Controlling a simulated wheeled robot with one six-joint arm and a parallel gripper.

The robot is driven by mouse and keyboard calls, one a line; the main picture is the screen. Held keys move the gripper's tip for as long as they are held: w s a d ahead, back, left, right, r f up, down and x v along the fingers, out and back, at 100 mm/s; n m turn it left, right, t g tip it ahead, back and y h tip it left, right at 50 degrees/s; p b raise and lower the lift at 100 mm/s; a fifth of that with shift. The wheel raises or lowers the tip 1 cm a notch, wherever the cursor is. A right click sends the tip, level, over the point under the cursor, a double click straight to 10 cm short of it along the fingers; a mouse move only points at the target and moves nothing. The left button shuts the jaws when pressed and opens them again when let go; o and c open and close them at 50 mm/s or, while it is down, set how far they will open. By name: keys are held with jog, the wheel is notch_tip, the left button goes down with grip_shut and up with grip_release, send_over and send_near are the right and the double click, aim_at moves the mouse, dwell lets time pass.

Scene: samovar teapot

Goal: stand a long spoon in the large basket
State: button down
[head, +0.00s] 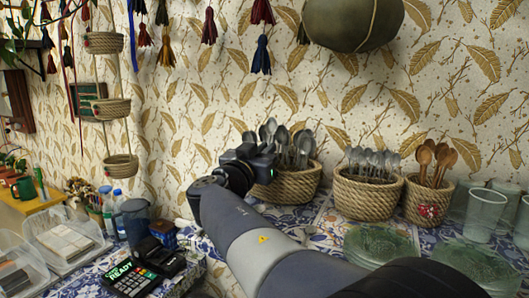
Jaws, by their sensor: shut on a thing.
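The large woven basket (297,190) stands on the patterned counter, leftmost of the baskets. Several long metal spoons stand in it, bowls up. My gripper (266,163) is at the basket's left rim, in front of the spoons. It is shut on a long spoon (249,137), whose bowl seems to show just above the jaws. The handle is hidden behind my gripper and the basket, so I cannot tell whether its lower end is inside the basket.
A second basket (367,194) of metal spoons and a smaller basket (428,204) of wooden spoons stand to the right. Glass plates (383,247) and clear cups (485,213) are at right. A card terminal (133,278) and bottles (119,212) are at left.

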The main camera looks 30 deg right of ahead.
jog(key=c, duration=1.5)
grip_release()
jog(key=shift+o, duration=0.2)
jog(key=shift+r, duration=0.15)
notch_tip(320, 180, up, 10)
notch_tip(320, 180, down, 9)
jog(key=shift+r+p, duration=0.1)
jog(key=shift+p, duration=0.75)
jog(key=shift+r+p, duration=0.7)
jog(key=shift+p, duration=0.45)
